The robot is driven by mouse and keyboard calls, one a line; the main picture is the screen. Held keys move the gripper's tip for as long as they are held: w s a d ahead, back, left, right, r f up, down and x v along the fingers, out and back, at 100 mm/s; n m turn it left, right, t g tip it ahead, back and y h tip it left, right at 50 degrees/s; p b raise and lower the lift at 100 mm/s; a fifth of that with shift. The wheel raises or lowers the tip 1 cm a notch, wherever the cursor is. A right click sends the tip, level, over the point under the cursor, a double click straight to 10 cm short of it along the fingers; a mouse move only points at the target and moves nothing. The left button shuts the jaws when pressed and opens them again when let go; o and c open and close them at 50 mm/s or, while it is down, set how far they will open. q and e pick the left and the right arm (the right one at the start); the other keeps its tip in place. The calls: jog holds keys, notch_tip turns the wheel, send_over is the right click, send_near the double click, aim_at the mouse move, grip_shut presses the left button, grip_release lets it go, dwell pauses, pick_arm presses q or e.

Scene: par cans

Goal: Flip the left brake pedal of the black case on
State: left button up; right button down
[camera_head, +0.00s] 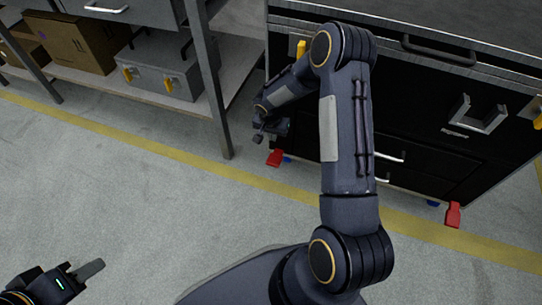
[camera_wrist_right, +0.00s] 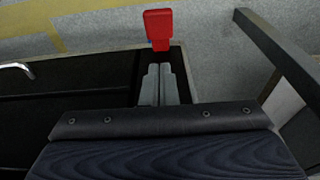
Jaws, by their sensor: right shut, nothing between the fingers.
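The black case (camera_head: 424,125) stands at the right in the head view. Its left brake pedal (camera_head: 274,158) is red and sticks out low at the case's left corner; it also shows at the top of the right wrist view (camera_wrist_right: 158,30). The right brake pedal (camera_head: 453,215) is red too. My right gripper (camera_wrist_right: 158,72) is shut and empty, its fingertips pointing at the left pedal, just short of it in the picture; I cannot tell whether they touch. In the head view its fingers are small and dark beside the case. My left gripper (camera_head: 90,271) is at the lower left, far from the case.
A grey metal shelf post (camera_head: 208,85) stands close to the left of my right gripper. The shelf holds a grey toolbox (camera_head: 160,66) and cardboard boxes (camera_head: 80,40). The floor in front, with a yellow line (camera_head: 150,150), is clear.

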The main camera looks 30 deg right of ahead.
jog(key=shift+f, duration=0.1)
jog(key=b, duration=0.6)
send_near(274, 160)
jog(key=f, duration=0.3)
jog(key=w+d+f, duration=0.1)
jog(key=f, duration=0.1)
jog(key=shift+f, duration=0.5)
